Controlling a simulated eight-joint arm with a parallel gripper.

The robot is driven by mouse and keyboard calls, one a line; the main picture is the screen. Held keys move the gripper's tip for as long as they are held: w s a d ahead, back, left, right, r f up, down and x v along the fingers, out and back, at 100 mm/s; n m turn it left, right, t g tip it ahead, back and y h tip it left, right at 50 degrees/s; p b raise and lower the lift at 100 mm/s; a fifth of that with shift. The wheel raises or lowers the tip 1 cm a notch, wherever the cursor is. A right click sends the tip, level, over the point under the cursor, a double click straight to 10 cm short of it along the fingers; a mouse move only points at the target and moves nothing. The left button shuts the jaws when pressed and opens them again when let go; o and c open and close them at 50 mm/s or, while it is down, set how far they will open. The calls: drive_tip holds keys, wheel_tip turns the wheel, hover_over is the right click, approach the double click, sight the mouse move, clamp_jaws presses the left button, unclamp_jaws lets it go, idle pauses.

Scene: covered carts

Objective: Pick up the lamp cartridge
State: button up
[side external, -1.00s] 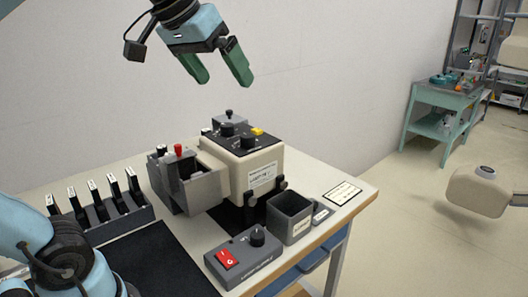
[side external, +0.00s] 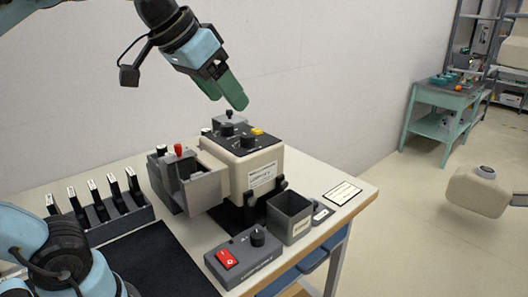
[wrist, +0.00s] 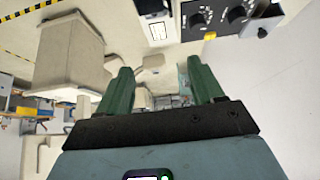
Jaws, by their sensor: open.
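My gripper (side external: 226,99) has two green fingers. It is open and empty in the air above the beige instrument box (side external: 262,170), apart from it. In the wrist view my gripper (wrist: 158,72) also shows spread fingers with nothing between them. No part is plainly marked as the lamp cartridge. A grey drawer-like housing (side external: 202,193) sticks out of the box's left side, and a red-topped part (side external: 178,150) stands beside it. Several dark upright pieces with white labels stand in a rack (side external: 100,217) at the left. The inside of the housing is mostly hidden.
A red-switch control box (side external: 240,262) and an open grey bin (side external: 290,218) stand at the table's front right. A white card (side external: 342,193) lies near the right corner. A black mat (side external: 165,262) lies in front of the rack. Box-top knobs (side external: 227,130) rise below my gripper.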

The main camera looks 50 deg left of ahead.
drive_tip(key=c, duration=0.4)
drive_tip(key=n+g, duration=0.5)
drive_tip(key=g, duration=0.2)
hover_over(205, 130)
wheel_tip(205, 130, down, 7)
wheel_tip(205, 130, down, 6)
drive_tip(key=shift+w+r, duration=0.1)
drive_tip(key=shift+w, duration=0.05)
drive_tip(key=shift+s+d+f, duration=0.1)
drive_tip(key=shift+f, duration=1.3)
drive_tip(key=shift+s+d+f, duration=0.1)
drive_tip(key=shift+f, duration=1.25)
